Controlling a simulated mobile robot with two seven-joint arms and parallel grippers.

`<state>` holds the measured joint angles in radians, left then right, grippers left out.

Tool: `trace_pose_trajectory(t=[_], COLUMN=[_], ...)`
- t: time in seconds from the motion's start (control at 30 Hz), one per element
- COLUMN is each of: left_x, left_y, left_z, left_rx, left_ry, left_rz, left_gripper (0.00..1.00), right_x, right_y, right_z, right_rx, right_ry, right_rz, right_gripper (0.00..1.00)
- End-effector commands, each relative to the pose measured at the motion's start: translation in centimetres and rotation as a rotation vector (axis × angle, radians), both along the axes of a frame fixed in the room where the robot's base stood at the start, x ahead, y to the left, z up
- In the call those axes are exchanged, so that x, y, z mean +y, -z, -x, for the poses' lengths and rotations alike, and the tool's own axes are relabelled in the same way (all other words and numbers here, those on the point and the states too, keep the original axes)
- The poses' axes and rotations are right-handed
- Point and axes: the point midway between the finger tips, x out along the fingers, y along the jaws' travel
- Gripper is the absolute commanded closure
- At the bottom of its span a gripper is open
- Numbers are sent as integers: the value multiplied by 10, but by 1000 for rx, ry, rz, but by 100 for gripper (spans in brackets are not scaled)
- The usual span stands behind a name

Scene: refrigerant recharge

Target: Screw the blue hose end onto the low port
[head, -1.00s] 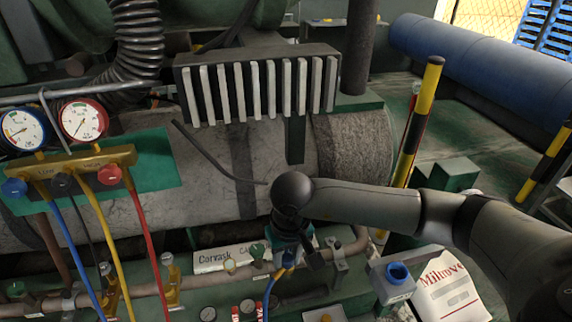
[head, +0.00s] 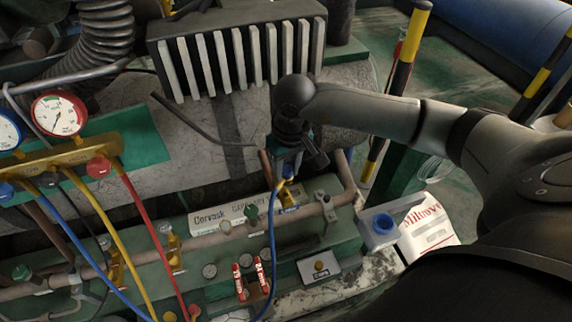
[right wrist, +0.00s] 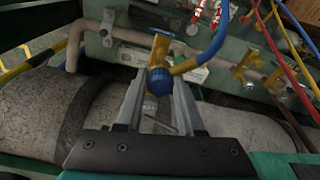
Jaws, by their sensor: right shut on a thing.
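The blue hose end (right wrist: 158,82) is a ribbed blue collar between the two fingers of my right gripper (right wrist: 157,98), which is shut on it. The blue hose (right wrist: 212,45) leaves it to the side; in the head view the hose (head: 272,235) hangs down below the gripper. The low port (right wrist: 160,50) is a brass fitting on the pipe, with a blue part at its far end. It lines up with the hose end and appears to meet it; how far the threads engage I cannot tell. In the head view my right gripper (head: 290,165) stands above the port (head: 290,197). My left gripper is out of view.
A brass manifold (head: 70,160) with a red gauge (head: 59,113) and blue, yellow and red hoses stands left. A finned block (head: 240,55) is behind the gripper. A pipe (head: 240,228) with brass valves runs along the front. A blue-capped jug (head: 380,228) is at right.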

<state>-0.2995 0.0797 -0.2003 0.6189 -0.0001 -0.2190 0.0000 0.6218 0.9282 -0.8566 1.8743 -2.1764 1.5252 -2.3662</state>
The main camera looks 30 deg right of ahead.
Motion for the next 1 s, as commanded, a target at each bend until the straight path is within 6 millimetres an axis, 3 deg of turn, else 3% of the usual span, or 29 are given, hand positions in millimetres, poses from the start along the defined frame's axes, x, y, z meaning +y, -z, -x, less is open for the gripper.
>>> trace_pose_trajectory(t=[0.33, 1.0], left_x=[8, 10], left_y=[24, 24], left_z=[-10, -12], left_rx=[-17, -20], left_ry=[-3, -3], left_rz=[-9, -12], left_gripper=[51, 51], right_x=[0, 0], right_y=[39, 34], right_z=[0, 0], right_rx=[1, -1], right_ry=[1, 1], right_rz=[-1, 0], right_gripper=[100, 100])
